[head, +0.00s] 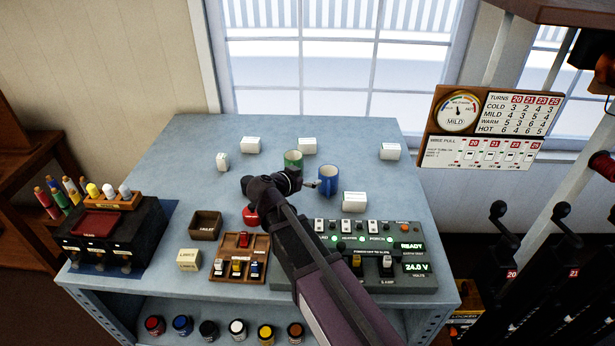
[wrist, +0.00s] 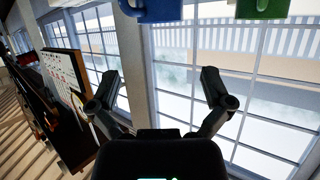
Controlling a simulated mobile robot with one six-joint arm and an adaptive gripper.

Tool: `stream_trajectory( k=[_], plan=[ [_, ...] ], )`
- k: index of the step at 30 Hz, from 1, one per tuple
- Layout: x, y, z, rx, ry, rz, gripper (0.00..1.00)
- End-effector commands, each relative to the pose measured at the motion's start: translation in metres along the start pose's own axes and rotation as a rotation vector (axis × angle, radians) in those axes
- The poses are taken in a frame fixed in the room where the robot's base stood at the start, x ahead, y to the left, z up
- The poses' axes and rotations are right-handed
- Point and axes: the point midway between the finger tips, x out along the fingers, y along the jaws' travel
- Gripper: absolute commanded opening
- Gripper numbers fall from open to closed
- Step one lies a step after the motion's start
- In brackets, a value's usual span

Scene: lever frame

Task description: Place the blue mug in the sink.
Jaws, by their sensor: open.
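The blue mug (head: 328,181) stands upright on the blue-grey bench, right of the green mug (head: 293,161). In the wrist view the blue mug (wrist: 160,9) shows at the top edge, cut off, with the green mug (wrist: 262,8) to its right. My gripper (head: 311,184) is just left of the blue mug in the head view. In the wrist view my gripper (wrist: 160,82) has its two fingers spread wide with nothing between them. I cannot tell whether a finger touches the mug. No sink is recognisable in either view.
The bench (head: 190,150) holds several white label blocks, a dark open box (head: 205,225), a wooden tray of small levers (head: 240,262) and a control panel (head: 375,255). A red object (head: 250,216) sits beside my arm. Tall levers (head: 498,210) stand at right. The bench's back left is clear.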

Motion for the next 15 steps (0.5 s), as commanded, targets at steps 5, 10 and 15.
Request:
stream_trajectory(
  k=[5, 10, 15],
  plan=[
    [0.0001, 0.0000, -0.0001, 0.000, 0.000, 0.000, 1.00],
    [0.0008, 0.0003, -0.0011, -0.001, -0.005, 0.003, 0.61],
    [0.0064, 0.0034, -0.0063, -0.003, -0.056, 0.026, 0.55]
  ],
)
